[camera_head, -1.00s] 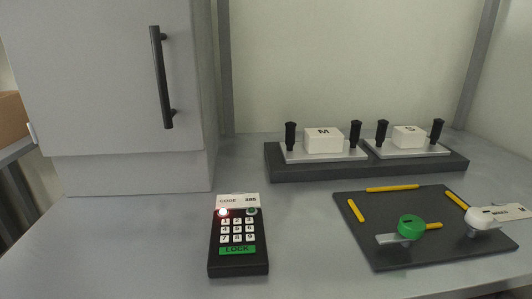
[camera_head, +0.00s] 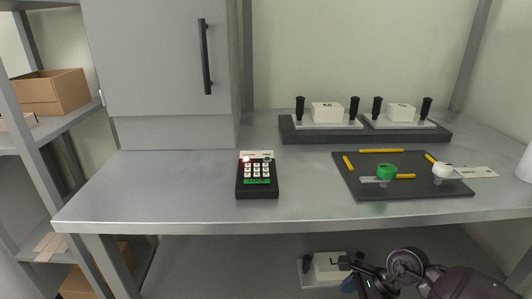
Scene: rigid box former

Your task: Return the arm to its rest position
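My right arm comes in at the lower right, in front of the table's front edge and below its top. Its dark end, with my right gripper (camera_head: 352,270), points left. The fingers are small and dark, so I cannot tell whether they are open or shut. Behind it, a white block on a plate (camera_head: 325,266) stands on the lower shelf; I cannot tell whether the gripper touches it. My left gripper is not in view.
On the table (camera_head: 180,190) are a black keypad (camera_head: 257,178), a dark mat (camera_head: 345,170) with yellow bars, a green knob (camera_head: 387,171) and a white knob (camera_head: 442,171). A dark base (camera_head: 290,133) behind carries two white blocks. A grey cabinet (camera_head: 160,70) stands left.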

